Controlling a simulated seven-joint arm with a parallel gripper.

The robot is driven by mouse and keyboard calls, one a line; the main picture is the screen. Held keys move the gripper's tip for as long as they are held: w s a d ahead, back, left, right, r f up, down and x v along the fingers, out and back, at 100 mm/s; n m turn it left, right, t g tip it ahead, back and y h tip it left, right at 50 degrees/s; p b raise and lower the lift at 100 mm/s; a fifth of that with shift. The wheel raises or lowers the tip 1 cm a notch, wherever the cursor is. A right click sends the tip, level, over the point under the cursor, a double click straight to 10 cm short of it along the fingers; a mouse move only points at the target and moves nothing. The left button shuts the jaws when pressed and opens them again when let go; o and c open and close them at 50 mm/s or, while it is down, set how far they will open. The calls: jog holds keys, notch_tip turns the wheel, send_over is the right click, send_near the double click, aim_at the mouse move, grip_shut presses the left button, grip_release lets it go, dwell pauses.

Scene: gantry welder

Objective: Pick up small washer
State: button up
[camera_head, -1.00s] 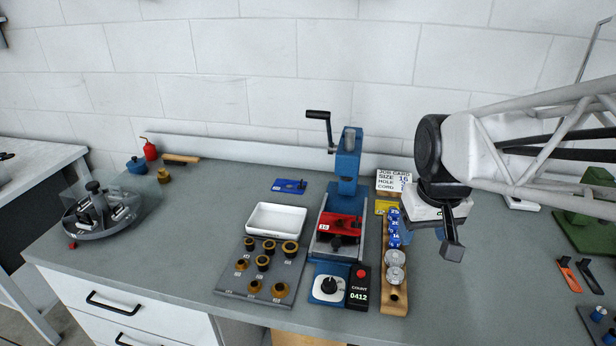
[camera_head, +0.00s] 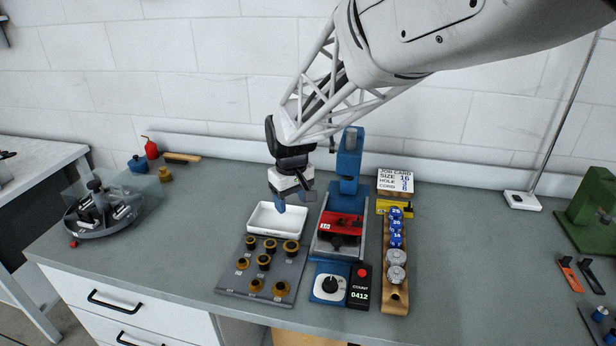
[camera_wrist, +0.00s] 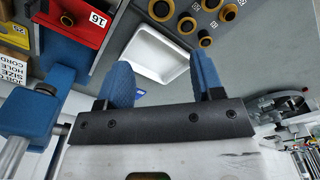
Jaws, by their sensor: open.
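Several brass and black ring-shaped pieces stand on a grey board (camera_head: 228,284) at the front of the bench. One ring (camera_head: 262,262) is near the middle of the board, and several rings show at the top of the wrist view (camera_wrist: 187,25). I cannot tell which of them, if any, is the small washer. My gripper (camera_head: 290,207) is above the back of the white tray (camera_head: 264,234). Its blue fingers (camera_wrist: 162,68) are apart with nothing between them. The tray also shows ahead of them in the wrist view (camera_wrist: 140,47), and its visible inside looks empty.
A blue hand press (camera_head: 350,170) with a red block (camera_head: 340,223) stands right of the tray. A black counter (camera_head: 360,288) and a wooden rack (camera_head: 402,306) with blue and silver round pieces are further right. Bare bench lies left of the board.

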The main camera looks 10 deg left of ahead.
aim_at(250, 239)
jog(key=a+f, duration=0.2)
jog(key=a, duration=0.2)
jog(key=a+f+n, duration=0.1)
jog(key=a+f, duration=0.1)
jog(key=a, duration=0.2)
jog(key=a+f+n, duration=0.1)
jog(key=a+f, duration=0.2)
jog(key=a, duration=0.2)
jog(key=shift+w+g, duration=0.3)
jog(key=shift+w, duration=0.05)
jog(key=shift+f, duration=1.35)
jog(key=shift+s+f, duration=0.1)
jog(key=shift+f, duration=2.5)
jog(key=shift+f, duration=0.25)
jog(key=c, duration=1)
